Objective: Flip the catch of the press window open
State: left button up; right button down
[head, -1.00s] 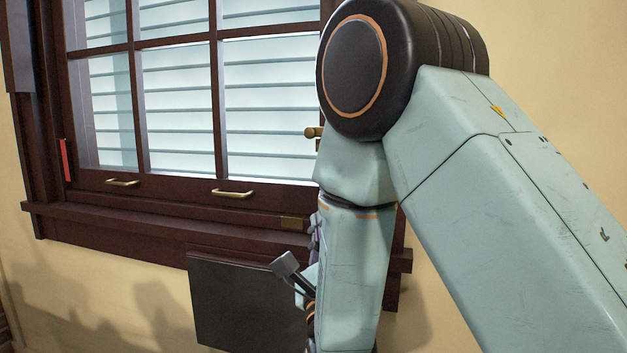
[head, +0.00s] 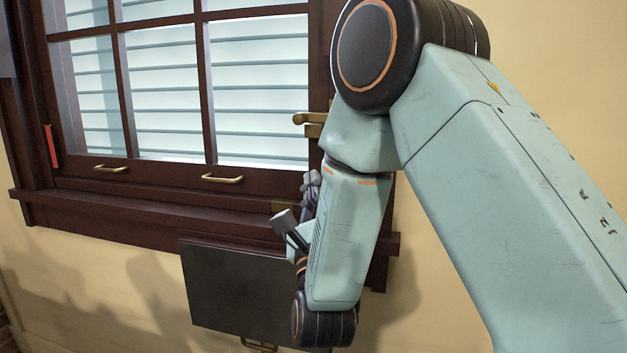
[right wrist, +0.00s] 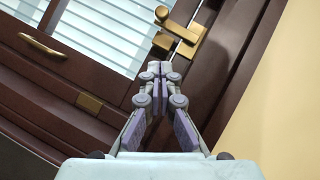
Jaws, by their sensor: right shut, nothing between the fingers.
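The press window (head: 112,186) has a dark wooden sash with white-lit panes. A brass catch (head: 312,123) sits on its right side, partly hidden behind my right arm in the head view. The right wrist view shows the catch (right wrist: 182,36) whole, with a rounded knob at its left end. My right gripper (head: 312,178) is shut and empty, below the catch. In the right wrist view its fingertips (right wrist: 154,68) are together, just below and left of the catch, with no clear contact. My left gripper is not in view.
Two brass pull handles (head: 222,179) are on the lower sash rail. A small brass plate (right wrist: 89,102) is near the sill. A dark panel (head: 228,292) hangs on the wall below. A red strip (head: 51,146) is at the left frame. The wall at right is bare.

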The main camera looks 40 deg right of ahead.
aim_at(317, 119)
jog(key=w+d+r+p, duration=0.2)
jog(key=w+r+p, duration=0.1)
jog(key=w+r, duration=0.3)
jog(key=shift+w+r, duration=0.2)
jog(key=shift+r, duration=0.3)
jog(key=shift+d, duration=0.15)
